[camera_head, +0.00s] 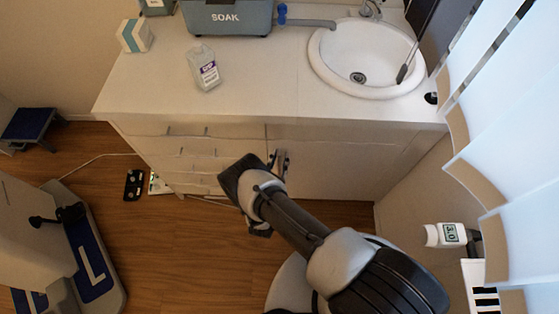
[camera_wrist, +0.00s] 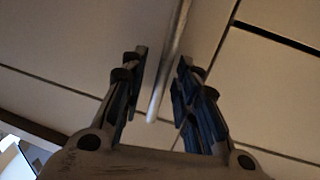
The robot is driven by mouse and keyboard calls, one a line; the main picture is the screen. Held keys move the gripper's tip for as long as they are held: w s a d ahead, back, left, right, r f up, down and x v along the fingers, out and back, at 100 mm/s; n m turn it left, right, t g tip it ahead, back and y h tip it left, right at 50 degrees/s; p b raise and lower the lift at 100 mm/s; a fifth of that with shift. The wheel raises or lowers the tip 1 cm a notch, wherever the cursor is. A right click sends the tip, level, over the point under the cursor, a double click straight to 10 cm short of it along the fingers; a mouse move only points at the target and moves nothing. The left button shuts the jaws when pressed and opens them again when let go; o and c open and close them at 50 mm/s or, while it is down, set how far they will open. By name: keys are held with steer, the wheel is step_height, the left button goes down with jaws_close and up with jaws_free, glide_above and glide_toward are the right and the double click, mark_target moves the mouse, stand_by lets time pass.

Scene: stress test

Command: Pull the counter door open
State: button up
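The white counter (camera_head: 265,105) has a front of drawers and doors. My gripper (camera_head: 280,162) is at the counter front, just below the top edge, by the counter door (camera_head: 325,160). In the wrist view my gripper (camera_wrist: 162,85) is open. A grey metal bar handle (camera_wrist: 170,65) runs between its two fingers. Gaps show on both sides of the bar, so the fingers do not appear to grip it. The door panel (camera_wrist: 250,90) lies behind the fingers and looks shut, with thin dark seams around it. In the head view, the handle is hard to make out at my gripper.
A sink (camera_head: 365,60), a SOAK container (camera_head: 226,18) and a white bottle (camera_head: 204,70) are on the counter. A scale (camera_head: 92,260) stands on the floor at left. White blinds (camera_head: 500,110) and a thermometer-like device (camera_head: 447,235) are at right.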

jaws_close()
stand_by(0.3)
stand_by(0.5)
